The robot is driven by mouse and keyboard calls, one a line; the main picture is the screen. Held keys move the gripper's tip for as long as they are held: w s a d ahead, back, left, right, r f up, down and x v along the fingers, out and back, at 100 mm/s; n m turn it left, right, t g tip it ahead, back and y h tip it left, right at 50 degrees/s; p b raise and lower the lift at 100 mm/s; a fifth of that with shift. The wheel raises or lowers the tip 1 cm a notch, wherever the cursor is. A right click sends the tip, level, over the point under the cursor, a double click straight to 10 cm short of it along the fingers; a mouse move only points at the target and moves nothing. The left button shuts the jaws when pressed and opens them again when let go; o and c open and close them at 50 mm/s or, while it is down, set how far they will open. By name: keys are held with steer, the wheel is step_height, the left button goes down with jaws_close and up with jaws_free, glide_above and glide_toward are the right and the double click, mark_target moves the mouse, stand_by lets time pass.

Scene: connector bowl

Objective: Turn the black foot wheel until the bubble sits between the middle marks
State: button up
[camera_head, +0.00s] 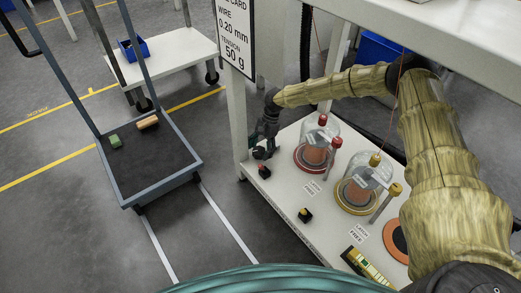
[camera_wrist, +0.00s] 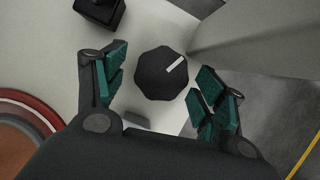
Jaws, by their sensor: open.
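The black foot wheel (camera_wrist: 162,74) shows in the wrist view as a faceted knob with a white line on top. My gripper (camera_wrist: 160,88) is open, with one teal-padded finger on the left of the wheel and one on the lower right. Gaps show between the pads and the wheel; I cannot tell the height between them. In the head view my gripper (camera_head: 263,151) is at the bench's left corner, and the wheel cannot be made out there. A yellow level (camera_head: 371,267) lies at the bench's front; its bubble is too small to read.
The white bench (camera_head: 283,195) holds a red-based glass jar (camera_head: 318,145), a yellow-based jar (camera_head: 361,188) and two small black button boxes, one red (camera_head: 264,171) and one further forward (camera_head: 305,215). A bench leg (camera_wrist: 245,35) stands close right of the wheel. A cart (camera_head: 150,165) stands left.

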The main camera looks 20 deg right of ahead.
steer(key=c, duration=1)
steer(key=shift+c, duration=0.2)
steer(key=shift+r, duration=0.1)
steer(key=shift+s+d+r+m+p, duration=0.1)
steer(key=shift+m+p, duration=0.7)
steer(key=shift+p, duration=0.05)
steer(key=shift+m+t+y+p, duration=0.3)
steer(key=shift+m+t+p, duration=0.6)
steer(key=shift+m, duration=0.6)
steer(key=o, duration=1)
